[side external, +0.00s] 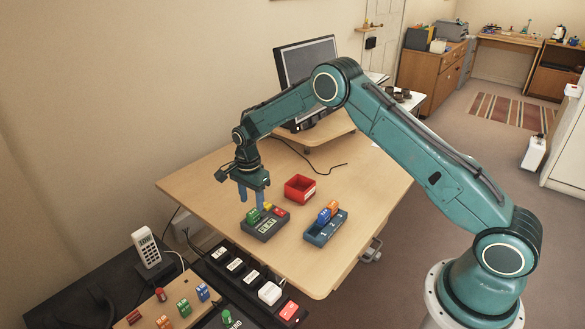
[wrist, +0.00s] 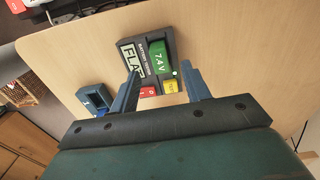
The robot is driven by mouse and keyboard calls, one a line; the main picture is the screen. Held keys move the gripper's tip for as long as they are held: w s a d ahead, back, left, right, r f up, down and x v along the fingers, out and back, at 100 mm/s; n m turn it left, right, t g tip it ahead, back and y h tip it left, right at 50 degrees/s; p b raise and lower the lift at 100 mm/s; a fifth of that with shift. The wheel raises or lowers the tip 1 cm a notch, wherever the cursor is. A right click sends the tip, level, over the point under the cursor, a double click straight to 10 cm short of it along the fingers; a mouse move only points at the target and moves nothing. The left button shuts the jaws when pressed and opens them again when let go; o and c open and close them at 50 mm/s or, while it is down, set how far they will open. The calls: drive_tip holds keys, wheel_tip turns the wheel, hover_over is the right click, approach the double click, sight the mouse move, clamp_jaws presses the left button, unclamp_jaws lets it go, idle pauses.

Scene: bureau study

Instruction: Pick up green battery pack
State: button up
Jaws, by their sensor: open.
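In the wrist view the green pack (wrist: 162,56) is marked "7.4V", and the tray's label (wrist: 131,58) reads "FLAT". My gripper (side external: 252,203) is open and empty, fingers pointing down above the tray near the green pack. In the wrist view its fingertips (wrist: 161,72) appear on either side of the pack's near end. Whether either finger touches it, I cannot tell.
A blue tray (side external: 318,238) with a blue pack and an orange pack stands right of the dark tray. A red bin (side external: 299,188) and a monitor (side external: 306,62) stand behind. A nearer board (side external: 150,322) holds several coloured blocks. The desk's left part is clear.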

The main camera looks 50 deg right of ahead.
sight(253, 212)
drive_tip(key=shift+f, duration=2.6)
clamp_jaws()
drive_tip(key=shift+r, duration=0.1)
wheel_tip(253, 212, up, 20)
